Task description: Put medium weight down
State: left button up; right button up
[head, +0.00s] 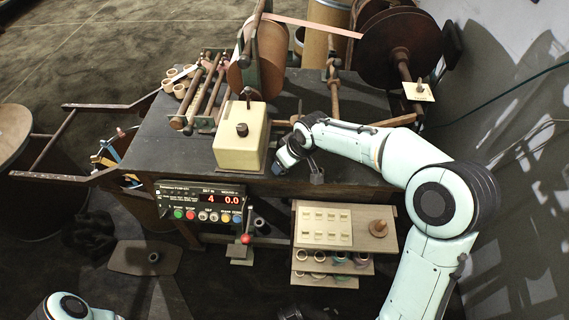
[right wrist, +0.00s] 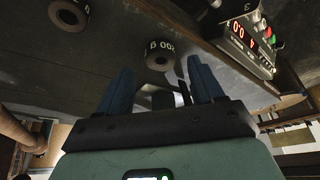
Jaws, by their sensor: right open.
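My right gripper (head: 284,163) is low over the front of the dark bench, just right of the cream box. In the right wrist view its two blue fingers (right wrist: 158,78) are spread apart, with nothing clamped between them. A dark round weight (right wrist: 160,54) with pale upside-down markings, seemingly 500, sits on the dark surface just beyond the fingertips, apparently clear of both. A second dark round weight (right wrist: 69,13) stands farther off at the upper left. I cannot confirm by size which is the medium one. My left gripper is out of view.
The cream box (head: 240,145) with a dark knob stands left of the right gripper. A control panel (head: 203,203) with a red display is on the bench front. A tiered shelf (head: 398,246) with rings stands below. The bench's left front (head: 180,150) is clear.

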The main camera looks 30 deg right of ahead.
jog(key=v, duration=0.8)
jog(key=shift+r+p, duration=0.2)
jog(key=shift+p, duration=0.1)
